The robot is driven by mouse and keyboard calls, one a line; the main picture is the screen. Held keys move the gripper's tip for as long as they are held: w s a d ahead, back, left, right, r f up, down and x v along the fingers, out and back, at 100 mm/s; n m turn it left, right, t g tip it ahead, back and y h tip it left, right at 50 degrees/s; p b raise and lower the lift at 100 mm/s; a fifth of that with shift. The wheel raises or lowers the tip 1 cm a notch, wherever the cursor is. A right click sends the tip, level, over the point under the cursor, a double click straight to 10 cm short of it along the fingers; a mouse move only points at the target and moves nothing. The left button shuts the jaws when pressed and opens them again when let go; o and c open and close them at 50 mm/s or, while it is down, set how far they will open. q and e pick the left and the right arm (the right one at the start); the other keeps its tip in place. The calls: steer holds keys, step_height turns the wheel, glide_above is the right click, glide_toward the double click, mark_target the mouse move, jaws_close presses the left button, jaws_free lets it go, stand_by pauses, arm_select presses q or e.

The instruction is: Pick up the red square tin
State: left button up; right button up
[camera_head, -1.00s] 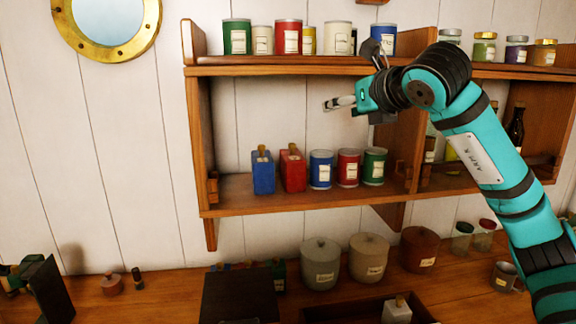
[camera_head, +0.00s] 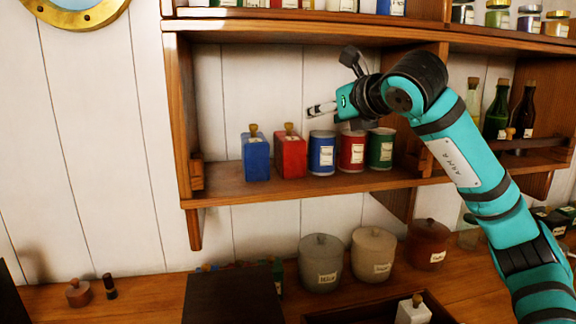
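The red square tin (camera_head: 290,156) stands upright on the middle shelf, with a gold-brown stopper and a pale label. A blue square tin (camera_head: 256,158) stands just left of it and a round blue tin (camera_head: 322,154) just right. My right gripper (camera_head: 335,84) comes in from the right, above and to the right of the red square tin, near the height of the space over the round tins. Its fingers are spread apart and hold nothing. My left gripper is not in view.
A round red tin (camera_head: 352,150) and a round green tin (camera_head: 380,148) stand farther right on the same shelf. The upper shelf board (camera_head: 300,31) lies above my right gripper. Canisters (camera_head: 320,262) stand on the counter below. Bottles (camera_head: 497,110) stand at right.

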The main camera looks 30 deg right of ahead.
steer(key=p, duration=0.6)
glide_toward(291, 124)
steer(key=x, duration=0.4)
steer(key=shift+f, duration=0.15)
steer(key=shift+w+a, duration=0.1)
steer(key=shift+w, duration=0.1)
steer(key=p+x, duration=0.4)
steer(key=shift+w+r, duration=0.2)
steer(key=shift+w+f, duration=0.3)
steer(key=shift+w, duration=0.05)
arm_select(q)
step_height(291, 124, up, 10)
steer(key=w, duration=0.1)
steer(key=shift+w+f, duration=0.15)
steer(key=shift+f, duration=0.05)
arm_select(e)
steer(key=shift+s, duration=0.1)
steer(key=shift+c, duration=0.2)
jaws_close()
